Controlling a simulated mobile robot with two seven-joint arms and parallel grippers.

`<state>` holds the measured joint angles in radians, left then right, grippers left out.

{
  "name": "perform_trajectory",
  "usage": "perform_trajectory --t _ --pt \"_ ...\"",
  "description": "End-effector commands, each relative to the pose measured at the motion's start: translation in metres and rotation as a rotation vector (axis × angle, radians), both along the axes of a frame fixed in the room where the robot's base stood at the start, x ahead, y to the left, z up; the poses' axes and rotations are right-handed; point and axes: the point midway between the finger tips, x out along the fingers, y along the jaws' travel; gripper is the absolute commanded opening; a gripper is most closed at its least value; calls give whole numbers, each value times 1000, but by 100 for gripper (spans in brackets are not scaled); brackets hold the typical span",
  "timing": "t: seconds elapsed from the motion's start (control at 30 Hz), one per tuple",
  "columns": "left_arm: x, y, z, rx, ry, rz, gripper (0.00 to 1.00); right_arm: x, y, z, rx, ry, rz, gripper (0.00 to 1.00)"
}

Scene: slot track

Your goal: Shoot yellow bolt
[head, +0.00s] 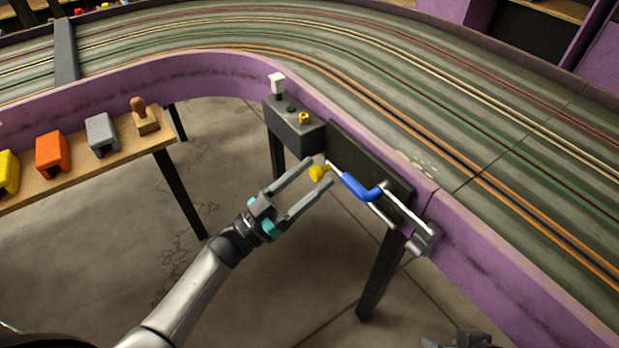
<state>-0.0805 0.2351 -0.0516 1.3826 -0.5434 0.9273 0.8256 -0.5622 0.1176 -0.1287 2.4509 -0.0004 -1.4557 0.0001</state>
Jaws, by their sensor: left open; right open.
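A yellow knob (316,173), the only yellow part seen by the bolt, sits at the left end of a metal rod in front of a dark panel (372,165) on the purple track wall. A blue handle (360,189) is on the rod to its right, and a metal bracket (422,240) is at the far right end. My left gripper (318,171) is open, its fingertips on either side of the yellow knob; contact cannot be told. My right gripper (472,339) shows only in part at the bottom edge, apart from the bolt.
A grey box (294,128) with a white switch and a yellow button stands left of the panel. A wooden shelf (90,165) at left holds yellow, orange and grey blocks and a wooden stamp-like piece. Slot track (480,110) curves behind. Dark legs stand below; the floor between is clear.

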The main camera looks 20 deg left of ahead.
Motion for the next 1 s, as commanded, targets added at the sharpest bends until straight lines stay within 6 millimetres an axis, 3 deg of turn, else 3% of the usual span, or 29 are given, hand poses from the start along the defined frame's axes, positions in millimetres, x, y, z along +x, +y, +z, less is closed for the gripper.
perform_trajectory --t 0.17,0.73,1.0 --pt "0 0 0 0 0 0 65 0 0 0 0 1 0 50" --pt "0 0 0 1 0 0 1 -2 0 -1 -1 5 0 50" --pt "0 0 -1 1 0 0 0 -2 0 -1 -1 5 1 50"
